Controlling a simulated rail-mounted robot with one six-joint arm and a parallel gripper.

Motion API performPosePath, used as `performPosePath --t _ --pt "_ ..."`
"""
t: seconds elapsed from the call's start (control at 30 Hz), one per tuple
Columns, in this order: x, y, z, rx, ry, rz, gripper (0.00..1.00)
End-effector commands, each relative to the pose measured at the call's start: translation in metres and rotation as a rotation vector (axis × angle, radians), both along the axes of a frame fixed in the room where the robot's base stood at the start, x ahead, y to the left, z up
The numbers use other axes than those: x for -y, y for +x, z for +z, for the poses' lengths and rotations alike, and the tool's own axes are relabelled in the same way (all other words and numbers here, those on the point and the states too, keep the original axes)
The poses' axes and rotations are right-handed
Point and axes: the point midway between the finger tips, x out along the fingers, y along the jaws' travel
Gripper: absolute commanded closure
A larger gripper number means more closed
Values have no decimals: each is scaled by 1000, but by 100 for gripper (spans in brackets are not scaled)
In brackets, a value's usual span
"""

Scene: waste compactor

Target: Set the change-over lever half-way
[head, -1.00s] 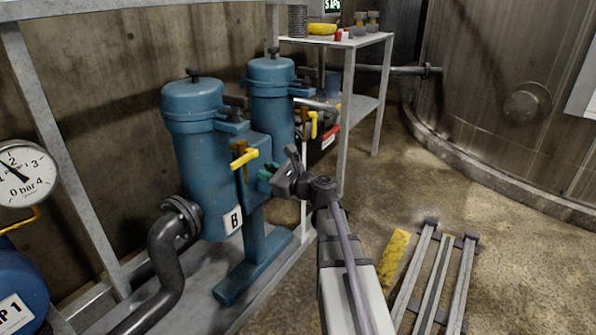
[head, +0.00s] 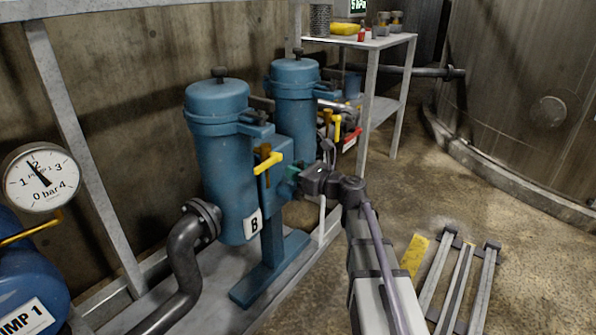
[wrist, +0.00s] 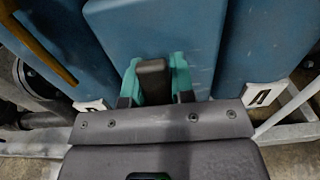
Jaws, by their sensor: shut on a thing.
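The twin blue filter has a near housing (head: 222,165) and a far housing (head: 294,110), with a blue valve block between them. My gripper (head: 293,184) is at the front of this block, with its teal fingertips against it. In the wrist view, my gripper (wrist: 153,84) is shut on a dark block-shaped handle, the change-over lever (wrist: 152,72), with one teal pad on each side. The lever's pivot and far part are hidden, so its angle is hard to tell. In the head view my gripper hides the lever.
A yellow handle (head: 268,162) sticks out left of my gripper. A pressure gauge (head: 41,178) and a blue pump (head: 28,285) are at the left. A shelf (head: 375,42) stands behind. A metal rack (head: 458,285) lies on the open floor at the right.

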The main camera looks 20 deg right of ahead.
Motion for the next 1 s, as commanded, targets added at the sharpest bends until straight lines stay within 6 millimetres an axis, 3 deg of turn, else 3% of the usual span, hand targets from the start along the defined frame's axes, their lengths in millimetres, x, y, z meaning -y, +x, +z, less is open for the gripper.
performPosePath --t 0.03,0.07,0.3,0.63,1.0 --pt "0 0 0 0 -1 0 100" --pt "0 0 0 0 -1 0 74" --pt "0 0 0 0 -1 0 51" --pt "6 -8 0 1 -2 -2 51" --pt "57 -75 0 0 -1 -3 51"
